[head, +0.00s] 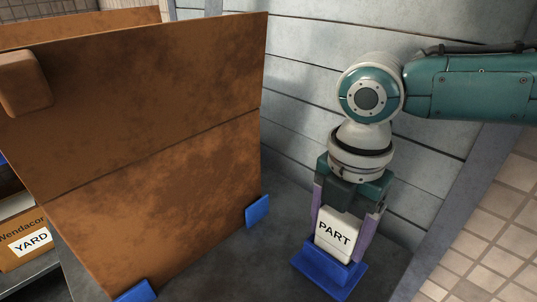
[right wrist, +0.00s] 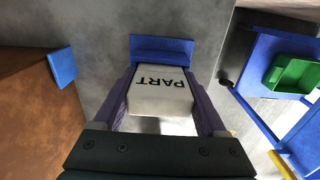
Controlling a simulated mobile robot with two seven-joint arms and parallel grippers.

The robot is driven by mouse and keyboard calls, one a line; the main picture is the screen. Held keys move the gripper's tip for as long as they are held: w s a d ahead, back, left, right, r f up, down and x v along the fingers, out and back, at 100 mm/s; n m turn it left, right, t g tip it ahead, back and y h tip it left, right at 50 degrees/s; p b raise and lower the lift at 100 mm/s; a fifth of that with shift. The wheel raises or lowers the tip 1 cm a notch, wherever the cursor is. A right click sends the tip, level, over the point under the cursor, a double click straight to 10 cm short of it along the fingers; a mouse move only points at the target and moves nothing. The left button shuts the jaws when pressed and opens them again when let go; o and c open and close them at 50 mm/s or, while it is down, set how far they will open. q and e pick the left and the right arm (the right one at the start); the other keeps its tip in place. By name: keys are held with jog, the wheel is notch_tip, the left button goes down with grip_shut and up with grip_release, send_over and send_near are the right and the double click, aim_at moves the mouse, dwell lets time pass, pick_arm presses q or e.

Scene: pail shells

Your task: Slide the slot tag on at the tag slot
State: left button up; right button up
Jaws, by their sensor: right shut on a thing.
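A white block marked PART (head: 333,236), which looks like the slot tag, is between the two purple fingers of my right gripper (head: 340,243). The gripper points down and is shut on it. The block also shows in the right wrist view (right wrist: 160,97). A blue holder (head: 318,274) with a flat base is at the block's lower end; it also shows in the right wrist view (right wrist: 162,48). I cannot tell whether the block sits in it or just above it, or whether this is the tag slot. My left gripper is not in view.
A large brown, stained panel (head: 160,130) stands to the left, with blue pieces (head: 257,211) (head: 137,291) at its bottom edge. A carton marked YARD (head: 22,258) is at far left. The grey surface between panel and holder is clear. A green bin (right wrist: 291,74) shows at right.

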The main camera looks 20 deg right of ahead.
jog(key=o, duration=1.3)
jog(key=shift+r, duration=0.1)
notch_tip(320, 180, up, 8)
jog(key=shift+r+p, duration=0.25)
jog(key=shift+p, duration=0.95)
jog(key=shift+r, duration=0.65)
